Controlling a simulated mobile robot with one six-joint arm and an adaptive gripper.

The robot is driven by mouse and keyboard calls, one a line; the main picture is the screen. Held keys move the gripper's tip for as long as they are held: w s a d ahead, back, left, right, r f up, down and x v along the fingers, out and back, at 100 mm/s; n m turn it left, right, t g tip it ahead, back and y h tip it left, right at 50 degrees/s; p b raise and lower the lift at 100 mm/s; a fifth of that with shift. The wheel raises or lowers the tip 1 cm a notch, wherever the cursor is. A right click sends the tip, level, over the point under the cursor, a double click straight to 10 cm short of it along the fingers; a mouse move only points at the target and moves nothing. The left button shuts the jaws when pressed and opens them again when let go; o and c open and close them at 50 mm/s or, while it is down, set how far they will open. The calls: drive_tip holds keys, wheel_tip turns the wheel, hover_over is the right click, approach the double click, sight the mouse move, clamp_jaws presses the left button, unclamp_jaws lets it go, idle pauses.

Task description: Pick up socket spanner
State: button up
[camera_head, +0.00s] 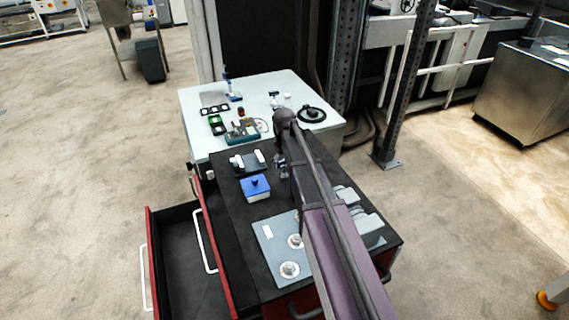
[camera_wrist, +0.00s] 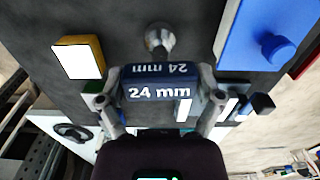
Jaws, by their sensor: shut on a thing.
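The socket spanner (camera_wrist: 160,84) shows in the wrist view as a dark blue block marked "24 mm" in white. A round metal end (camera_wrist: 160,38) shows just beyond it, above the dark surface. My gripper (camera_wrist: 156,92) is shut on the block, with one finger against each side. In the head view my gripper (camera_head: 281,162) is over the black cart top, right of the blue-lidded box. The spanner is too small and too hidden by my arm to make out there. Whether it touches the surface I cannot tell.
A blue-lidded box (camera_head: 256,188) with a knob stands close to my gripper. A black holder (camera_head: 249,162) lies behind it, and a grey plate (camera_head: 270,242) with round fittings in front. A drawer (camera_head: 180,265) stands open at left. A white table (camera_head: 190,105) with several items adjoins behind.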

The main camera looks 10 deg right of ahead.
drive_tip(key=shift+r+p, duration=0.4)
drive_tip(key=shift+r, duration=0.25)
drive_tip(key=s+a+r+p, duration=0.1)
drive_tip(key=s+a, duration=0.2)
drive_tip(key=s, duration=0.4)
drive_tip(key=s+a+r, duration=0.1)
drive_tip(key=s+a, duration=0.3)
drive_tip(key=s, duration=0.3)
drive_tip(key=shift+s+p, duration=0.15)
drive_tip(key=shift+p, duration=0.25)
drive_tip(key=shift+a, duration=0.1)
drive_tip(key=shift+f, duration=0.15)
drive_tip(key=shift+f+b, duration=0.7)
drive_tip(key=shift+b, duration=0.1)
